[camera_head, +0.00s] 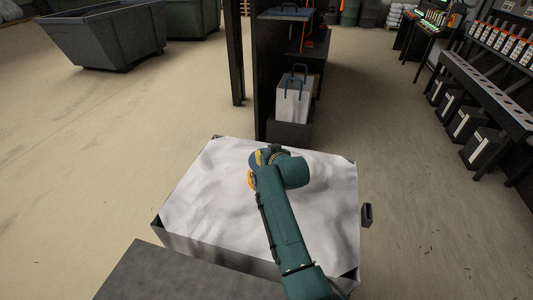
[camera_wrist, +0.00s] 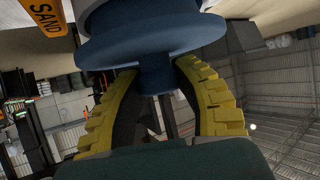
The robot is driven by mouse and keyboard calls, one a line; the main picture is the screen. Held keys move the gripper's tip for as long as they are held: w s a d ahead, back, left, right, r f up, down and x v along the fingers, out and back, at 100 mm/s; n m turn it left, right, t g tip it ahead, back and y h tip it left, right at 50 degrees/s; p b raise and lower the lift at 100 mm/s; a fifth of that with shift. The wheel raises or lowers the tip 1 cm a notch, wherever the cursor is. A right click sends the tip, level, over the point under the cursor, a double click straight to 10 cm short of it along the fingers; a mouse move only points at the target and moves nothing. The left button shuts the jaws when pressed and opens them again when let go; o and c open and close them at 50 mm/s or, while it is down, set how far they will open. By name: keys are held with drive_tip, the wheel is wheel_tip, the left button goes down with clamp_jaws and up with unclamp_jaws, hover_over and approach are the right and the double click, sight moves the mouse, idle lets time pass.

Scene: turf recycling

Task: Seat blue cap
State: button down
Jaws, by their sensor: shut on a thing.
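The blue cap (camera_wrist: 152,38) fills the top middle of the wrist view. It has a wide round flange and a narrower stem. My gripper (camera_wrist: 158,80) has yellow ribbed fingers, which are shut on the stem from both sides. In the head view my gripper (camera_head: 258,166) is over the white top of a large box, and the cap is mostly hidden by my arm. An orange plate lettered SAND (camera_wrist: 46,14) shows at the upper left of the wrist view. I cannot tell whether the cap touches anything beyond the flange.
The large box (camera_head: 190,190) has a white, uneven top and stands below my arm. A dark shelf (camera_head: 262,75) with a white bag (camera_head: 294,100) stands behind it. A grey skip (camera_head: 105,35) is at the far left.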

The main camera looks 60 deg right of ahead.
drive_tip(key=shift+c, duration=1.6)
unclamp_jaws()
drive_tip(key=shift+f, duration=0.1)
drive_tip(key=v, duration=1.2)
